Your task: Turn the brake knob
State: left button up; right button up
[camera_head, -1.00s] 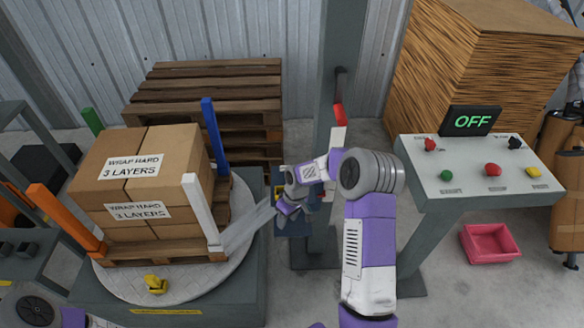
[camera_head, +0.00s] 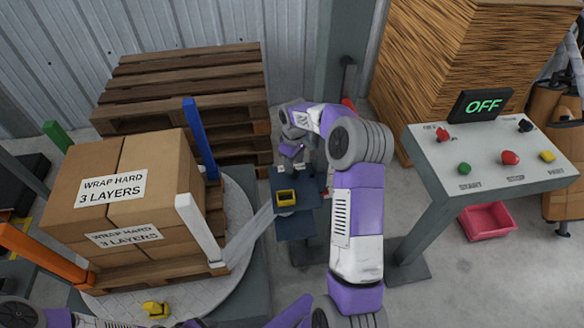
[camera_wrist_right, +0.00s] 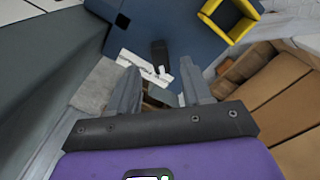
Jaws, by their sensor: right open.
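A dark knob (camera_wrist_right: 159,52) with a white tip sits on the blue-grey carriage (camera_wrist_right: 130,25) in the right wrist view, beside a white label strip. I take it to be the brake knob; it is too small or hidden to make out in the head view. My right gripper (camera_head: 291,167) is at the far edge of the carriage (camera_head: 295,225) in the head view. In the wrist view my right gripper (camera_wrist_right: 160,80) is open, its fingers apart and the knob just beyond the gap between their tips. Nothing is held. My left gripper is not visible.
A yellow-rimmed box (camera_head: 286,198) is on the carriage, close to my right gripper. Stretched film runs from the carriage to the carton stack (camera_head: 120,200) on the turntable. A control panel (camera_head: 485,165) reading OFF stands right of my arm. Pallets (camera_head: 185,90) are stacked behind.

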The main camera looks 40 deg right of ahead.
jog(key=shift+f+b, duration=0.35)
jog(key=shift+f, duration=1.4)
jog(key=shift+w, duration=0.1)
jog(key=shift+c, duration=0.3)
grip_shut()
